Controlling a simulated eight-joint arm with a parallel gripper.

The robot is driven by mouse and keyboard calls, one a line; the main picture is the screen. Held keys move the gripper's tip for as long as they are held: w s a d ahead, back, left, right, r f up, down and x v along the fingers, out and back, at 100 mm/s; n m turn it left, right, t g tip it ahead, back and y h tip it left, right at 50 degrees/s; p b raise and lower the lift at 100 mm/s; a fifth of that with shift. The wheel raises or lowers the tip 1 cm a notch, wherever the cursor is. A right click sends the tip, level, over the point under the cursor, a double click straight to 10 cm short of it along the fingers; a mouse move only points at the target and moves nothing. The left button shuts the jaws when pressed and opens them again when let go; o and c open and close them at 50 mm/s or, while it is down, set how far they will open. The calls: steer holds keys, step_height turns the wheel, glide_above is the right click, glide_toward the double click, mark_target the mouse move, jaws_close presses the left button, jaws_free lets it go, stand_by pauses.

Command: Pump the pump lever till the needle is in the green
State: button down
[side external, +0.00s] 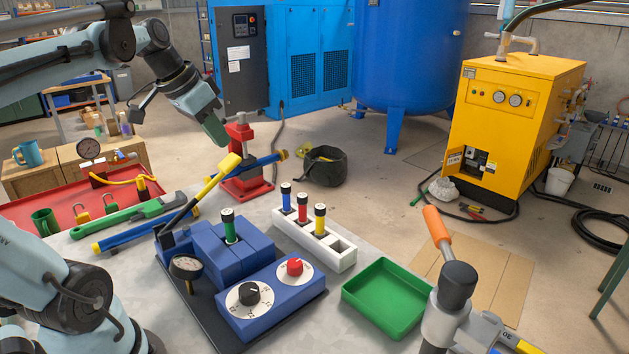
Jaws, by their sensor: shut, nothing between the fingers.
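The pump lever (207,184) has a dark shaft and a yellow grip. It slants up and right from a black bracket at the left end of the blue block unit (235,250). A small round gauge (186,267) with a dark rim stands at the front left of this unit. Its needle and any green zone are too small to read. My gripper (217,135) is shut and empty, pointing down and right. In the picture it is above the lever's yellow grip, with a visible gap between them.
A red vise-like stand (246,160) is just behind the lever. A green wrench (125,217) and a blue bar (130,236) lie to the left. A white rack (337,250) holds coloured plugs; a green tray (388,300) and an orange-handled lever (437,225) are at right.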

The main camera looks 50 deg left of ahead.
mark_target(229, 159)
steer(key=s+a+r, duration=0.3)
steer(key=a+r, duration=0.2)
steer(key=a, duration=0.2)
steer(key=shift+r, duration=0.2)
steer(key=shift+s, duration=0.1)
steer(key=x, duration=1.4)
steer(key=shift+w, duration=0.2)
